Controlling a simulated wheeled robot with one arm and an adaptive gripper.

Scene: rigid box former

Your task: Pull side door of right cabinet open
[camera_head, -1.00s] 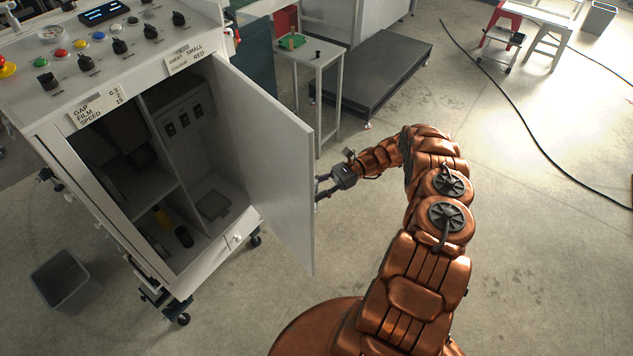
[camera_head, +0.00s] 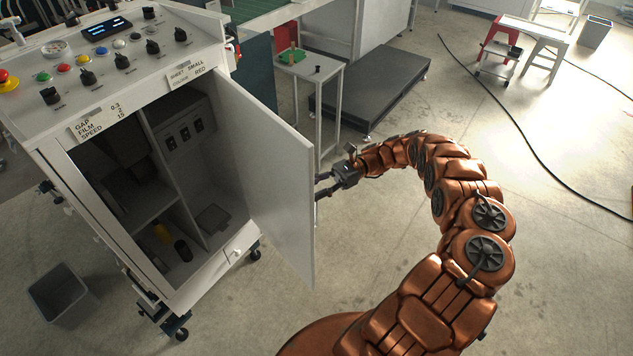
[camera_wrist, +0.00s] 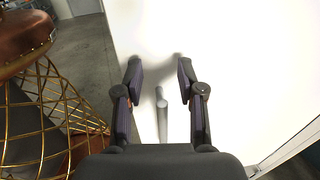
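The white cabinet (camera_head: 105,235) stands at the left in the head view with its front open onto shelves. Its side door (camera_head: 270,185) is swung wide out from the right edge of the opening. My gripper (camera_head: 318,186) is at the door's outer face, near its free edge. In the wrist view my gripper (camera_wrist: 160,78) is open, its two dark fingers apart over the white door face (camera_wrist: 240,70). A light bar-shaped handle (camera_wrist: 162,118) lies between the fingers, with gaps on both sides. The fingertips' contact with the door cannot be told.
A small table (camera_head: 310,72) with a green item stands behind the door, beside a low dark platform (camera_head: 375,90). A grey bin (camera_head: 60,295) is left of the cabinet. A black cable (camera_head: 530,145) crosses the open floor at the right.

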